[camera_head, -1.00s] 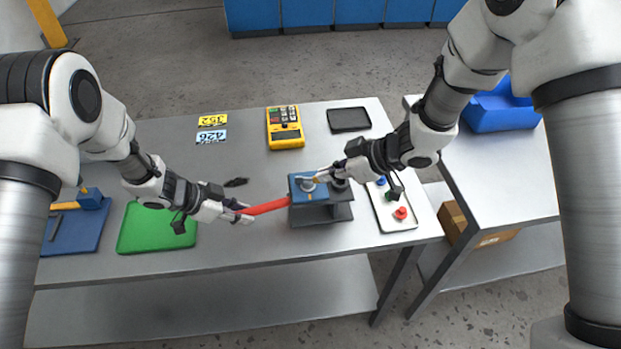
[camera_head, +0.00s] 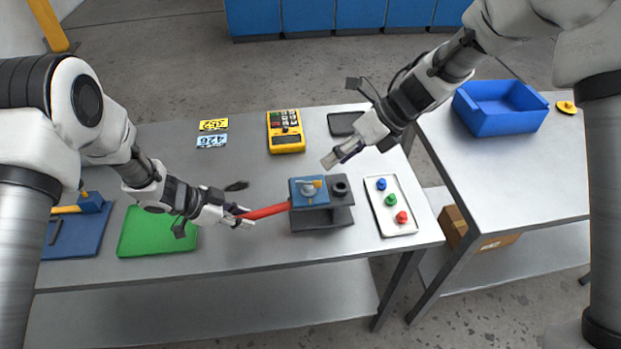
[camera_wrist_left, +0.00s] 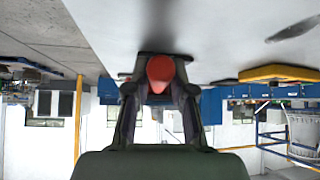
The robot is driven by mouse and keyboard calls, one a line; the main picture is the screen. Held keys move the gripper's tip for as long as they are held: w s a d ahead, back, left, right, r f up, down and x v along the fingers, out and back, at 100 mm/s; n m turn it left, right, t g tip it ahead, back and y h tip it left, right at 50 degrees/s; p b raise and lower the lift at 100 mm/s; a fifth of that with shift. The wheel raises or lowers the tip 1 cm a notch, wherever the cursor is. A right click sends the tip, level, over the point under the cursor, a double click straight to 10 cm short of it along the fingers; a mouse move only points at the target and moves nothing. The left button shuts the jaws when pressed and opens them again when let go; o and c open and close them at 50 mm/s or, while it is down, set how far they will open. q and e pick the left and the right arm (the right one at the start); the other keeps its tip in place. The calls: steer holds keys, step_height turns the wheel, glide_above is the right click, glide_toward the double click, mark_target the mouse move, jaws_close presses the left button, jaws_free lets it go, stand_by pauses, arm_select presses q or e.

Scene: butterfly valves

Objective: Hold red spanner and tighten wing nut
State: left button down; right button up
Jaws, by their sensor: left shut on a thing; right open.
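The red spanner (camera_head: 266,212) lies roughly level, running from my left gripper to the blue-topped valve block. My left gripper (camera_head: 242,215) is shut on its near end, and the red end also shows between the fingers in the left wrist view (camera_wrist_left: 160,72). The valve block (camera_head: 312,192) has a grey round part with a small yellow-orange wing nut (camera_head: 316,184) on its top. The spanner's far end meets the block's left side; how it sits there is hidden. My right gripper (camera_head: 331,163) is open and empty, above and right of the block, apart from it.
A white tray (camera_head: 402,232) with blue, green and red knobs is right of the block. A green mat (camera_head: 135,238) lies left. A yellow meter (camera_head: 285,132) and a black tablet (camera_head: 343,124) are behind. A blue bin (camera_head: 502,107) stands on the right table.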

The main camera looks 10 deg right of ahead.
mark_target(308, 185)
steer(key=w+a+f+n+h, duration=0.1)
steer(key=f+n, duration=0.2)
steer(key=w+a+f+n+h, duration=0.1)
steer(key=a+f+n, duration=0.1)
steer(key=f+n, duration=0.1)
steer(key=w+a+f+n+h, duration=0.1)
steer(key=w+a+f+n, duration=0.1)
steer(key=f+n, duration=0.1)
steer(key=shift+w+a+f+g, duration=0.15)
steer(key=shift+f+g, duration=0.25)
steer(key=shift+f, duration=0.45)
steer(key=shift+c, duration=0.3)
